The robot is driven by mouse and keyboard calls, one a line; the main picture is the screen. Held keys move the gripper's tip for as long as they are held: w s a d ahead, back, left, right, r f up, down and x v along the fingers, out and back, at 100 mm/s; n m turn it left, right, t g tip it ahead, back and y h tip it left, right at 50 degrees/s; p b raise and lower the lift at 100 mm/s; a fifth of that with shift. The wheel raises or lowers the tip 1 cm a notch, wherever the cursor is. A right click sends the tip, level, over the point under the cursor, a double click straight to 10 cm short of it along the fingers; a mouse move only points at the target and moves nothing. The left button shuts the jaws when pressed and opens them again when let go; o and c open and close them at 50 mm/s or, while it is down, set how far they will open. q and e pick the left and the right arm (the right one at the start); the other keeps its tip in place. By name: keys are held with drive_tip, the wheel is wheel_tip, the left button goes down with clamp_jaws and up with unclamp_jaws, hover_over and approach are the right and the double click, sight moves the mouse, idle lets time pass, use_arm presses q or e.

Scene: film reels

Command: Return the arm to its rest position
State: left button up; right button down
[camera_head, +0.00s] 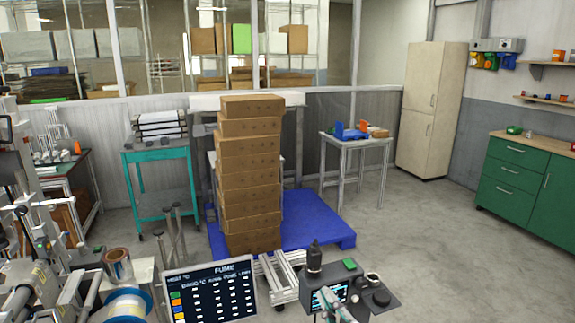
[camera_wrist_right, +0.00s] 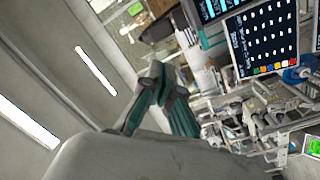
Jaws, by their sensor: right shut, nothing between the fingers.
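My right gripper (camera_head: 328,296) shows at the bottom edge of the head view, in front of a dark control box with a small screen (camera_head: 345,277). Only its pale and teal fingers show there. In the right wrist view its teal and dark fingers (camera_wrist_right: 155,82) are shut with nothing visible between them. A film reel (camera_head: 128,306) with a blue rim sits at the bottom left of the head view, with a copper-coloured roll (camera_head: 118,265) behind it. I cannot make out my left gripper.
A screen (camera_head: 212,290) stands at the lower middle. A teal cart (camera_head: 158,155), a small metal table (camera_head: 355,140) and green cabinets (camera_head: 515,175) stand farther back. Floor at right is clear.

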drive_tip(key=s+d+f+m+g+h, duration=0.2)
drive_tip(key=s+d+f+m+g, duration=0.15)
drive_tip(key=f, duration=0.45)
drive_tip(key=s+d+f+m+g+h, duration=0.25)
drive_tip(key=s+d+f, duration=0.25)
drive_tip(key=f, duration=0.3)
drive_tip(key=s+d+f+m+g, duration=0.2)
drive_tip(key=s+f+g, duration=0.25)
drive_tip(key=s, duration=0.35)
drive_tip(key=s+d+f+m+g, duration=0.2)
drive_tip(key=s+d+f+g, duration=0.15)
drive_tip(key=s+f, duration=0.4)
drive_tip(key=s+f+g, duration=0.1)
drive_tip(key=s+f, duration=0.1)
drive_tip(key=f, duration=1.1)
drive_tip(key=s+f+g, duration=0.1)
drive_tip(key=s+f, duration=0.1)
drive_tip(key=f, duration=1.1)
drive_tip(key=s+d+f, duration=0.2)
drive_tip(key=s+f, duration=1.1)
drive_tip(key=s, duration=0.2)
drive_tip(key=shift+f+g+h, duration=0.35)
drive_tip(key=shift+g, duration=0.05)
drive_tip(key=shift+n, duration=0.3)
